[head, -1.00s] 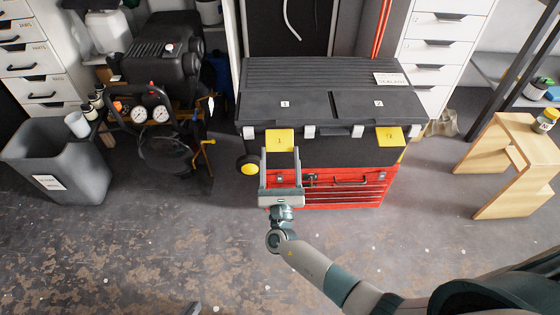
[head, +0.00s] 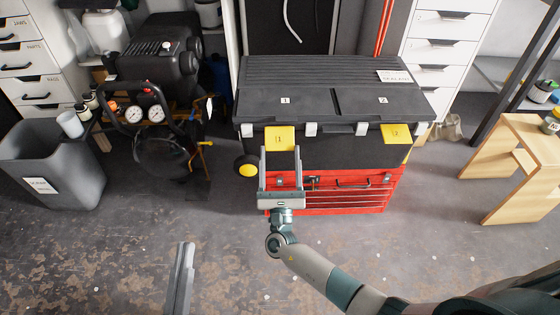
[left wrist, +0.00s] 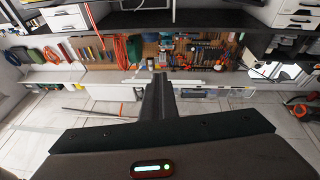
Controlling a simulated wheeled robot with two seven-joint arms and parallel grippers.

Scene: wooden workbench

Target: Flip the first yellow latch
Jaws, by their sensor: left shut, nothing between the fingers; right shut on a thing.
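The first yellow latch (head: 279,133), marked 1, is on the left front of the black toolbox (head: 262,104). The second yellow latch (head: 396,133), marked 2, is on the right front. My right gripper (head: 280,152) reaches up from below with one finger at each side of the first latch and is shut on it. The exact contact is too small to see. My left gripper (head: 187,248) is shut and empty over the floor at lower left. Its fingers (left wrist: 158,100) also show shut in the left wrist view.
The black toolbox stands on a red drawer chest (head: 345,197). A compressor (head: 160,75) and a grey bin (head: 60,165) are at left. A wooden step stool (head: 510,160) is at right. The floor in front is clear.

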